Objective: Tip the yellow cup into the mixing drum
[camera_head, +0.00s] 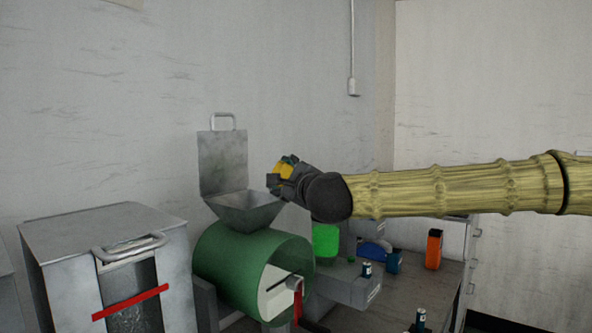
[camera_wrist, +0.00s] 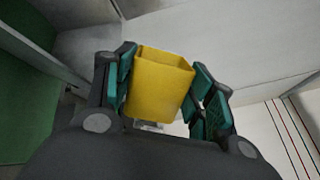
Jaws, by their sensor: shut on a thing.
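The yellow cup (camera_head: 284,171) is small and mostly hidden by my gripper (camera_head: 280,180) in the head view. In the wrist view, the square-sided cup (camera_wrist: 160,86) sits between the teal pads of my gripper (camera_wrist: 166,88), which is shut on it. The cup looks tilted; its contents cannot be made out. The mixing drum (camera_head: 228,262) is a green cylinder lying on its side, with a grey metal hopper (camera_head: 246,212) on top. The hopper's lid (camera_head: 222,163) stands open. My gripper and the cup are above and beside the hopper's right rim.
A grey metal cabinet (camera_head: 75,240) with a handle and red bar stands left of the drum. The wall is close behind; the air above the hopper is clear.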

